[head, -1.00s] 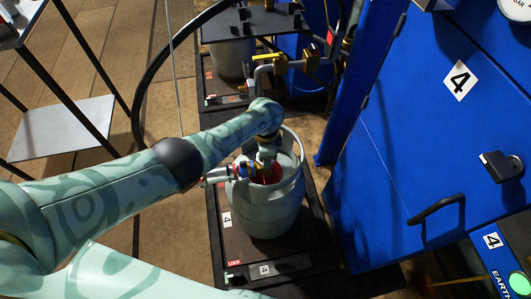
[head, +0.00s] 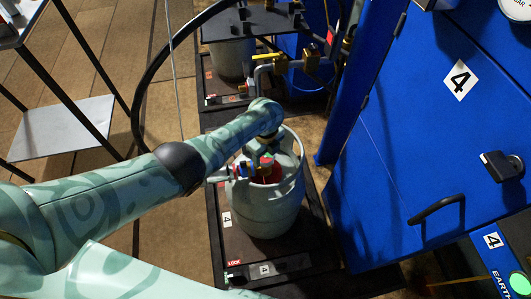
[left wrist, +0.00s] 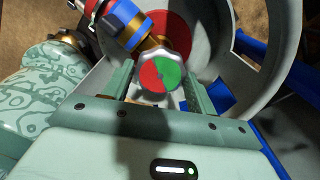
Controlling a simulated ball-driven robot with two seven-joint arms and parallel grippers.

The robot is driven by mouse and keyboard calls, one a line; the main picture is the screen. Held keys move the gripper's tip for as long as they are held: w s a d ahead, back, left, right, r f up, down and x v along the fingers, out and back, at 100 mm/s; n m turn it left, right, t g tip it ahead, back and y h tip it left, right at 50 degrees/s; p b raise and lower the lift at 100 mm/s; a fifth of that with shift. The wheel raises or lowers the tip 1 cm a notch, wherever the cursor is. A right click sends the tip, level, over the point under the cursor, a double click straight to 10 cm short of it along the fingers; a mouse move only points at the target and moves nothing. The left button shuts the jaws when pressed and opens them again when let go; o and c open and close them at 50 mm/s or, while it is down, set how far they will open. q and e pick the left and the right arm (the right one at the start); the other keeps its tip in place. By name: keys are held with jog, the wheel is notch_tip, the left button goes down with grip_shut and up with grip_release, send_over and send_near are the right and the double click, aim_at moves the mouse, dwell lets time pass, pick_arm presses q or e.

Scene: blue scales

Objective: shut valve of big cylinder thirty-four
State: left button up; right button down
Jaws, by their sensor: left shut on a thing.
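The big grey cylinder (head: 268,205) stands upright on a dark scale platform (head: 228,245), and its open-sided collar rings the valve. The valve knob (left wrist: 158,76) has a scalloped grey rim and a top that is half red, half green. A brass and blue fitting (left wrist: 135,27) joins the valve body beside it, above a red disc (left wrist: 183,35). My left gripper (left wrist: 160,92) reaches down inside the collar and is shut on the knob, with one finger on each side. In the head view my wrist partly hides the valve. I cannot read a number thirty-four. My right gripper is not in view.
A blue cabinet (head: 400,160) with a handle (head: 437,210), a padlock (head: 502,166) and a "4" label stands close on the right. A second cylinder (head: 232,58) stands behind, near a yellow-handled pipe (head: 265,58). A black-framed rack (head: 62,128) is on the left.

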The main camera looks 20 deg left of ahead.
aim_at(265, 157)
pick_arm(q)
jog(key=m, duration=0.6)
jog(key=shift+f+m, duration=0.1)
jog(key=shift+m, duration=0.2)
jog(key=m, duration=0.6)
jog(key=shift+b, duration=0.35)
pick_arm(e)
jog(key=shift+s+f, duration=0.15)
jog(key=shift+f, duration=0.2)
pick_arm(q)
jog(key=o, duration=1)
notch_tip(265, 157, up, 16)
jog(key=p, duration=0.9)
jog(key=shift+r, duration=0.2)
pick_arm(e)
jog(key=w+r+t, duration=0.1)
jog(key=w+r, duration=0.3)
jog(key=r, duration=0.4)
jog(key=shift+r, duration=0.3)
